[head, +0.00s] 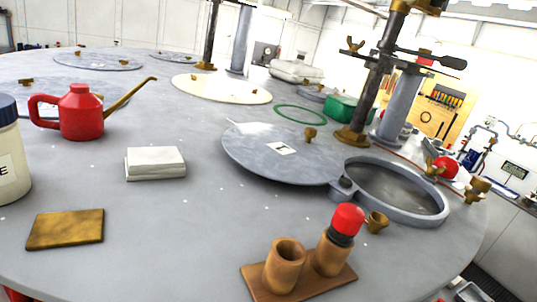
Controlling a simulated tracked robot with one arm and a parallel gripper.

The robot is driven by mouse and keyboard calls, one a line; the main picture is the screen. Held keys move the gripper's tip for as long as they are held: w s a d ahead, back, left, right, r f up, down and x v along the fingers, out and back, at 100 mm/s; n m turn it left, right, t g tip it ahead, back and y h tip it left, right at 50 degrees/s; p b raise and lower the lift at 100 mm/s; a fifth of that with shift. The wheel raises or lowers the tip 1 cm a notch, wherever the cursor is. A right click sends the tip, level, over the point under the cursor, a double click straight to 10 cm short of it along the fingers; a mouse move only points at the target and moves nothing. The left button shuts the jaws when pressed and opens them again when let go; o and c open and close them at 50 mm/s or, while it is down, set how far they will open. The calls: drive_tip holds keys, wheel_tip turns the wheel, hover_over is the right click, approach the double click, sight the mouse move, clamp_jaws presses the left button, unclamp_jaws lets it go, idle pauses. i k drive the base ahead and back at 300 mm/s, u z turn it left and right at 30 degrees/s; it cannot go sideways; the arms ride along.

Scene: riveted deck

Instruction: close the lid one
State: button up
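A grey round lid (262,165) with a small white label lies flat on the deck, swung out to the left of its opening. The mark on the label looks like a 1, but it is too small to be sure. A brass knob (310,135) stands at its far edge. The lid meets the grey ring of the hatch (436,216) at a pivot (344,184). The hatch is uncovered and its dark inside shows. My gripper is not in view.
A wooden holder (285,264) with a red-capped item (347,219) stands in front of the hatch. A red oil can (82,112), white block (155,163) and brass plate (66,229) are left.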

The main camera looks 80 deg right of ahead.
sight(284, 154)
drive_tip(key=z, duration=0.15)
drive_tip(key=k, duration=0.15)
drive_tip(key=z, duration=1.5)
drive_tip(key=k, duration=0.8)
drive_tip(key=z, duration=0.7)
drive_tip(key=i, duration=1)
drive_tip(key=z, duration=0.45)
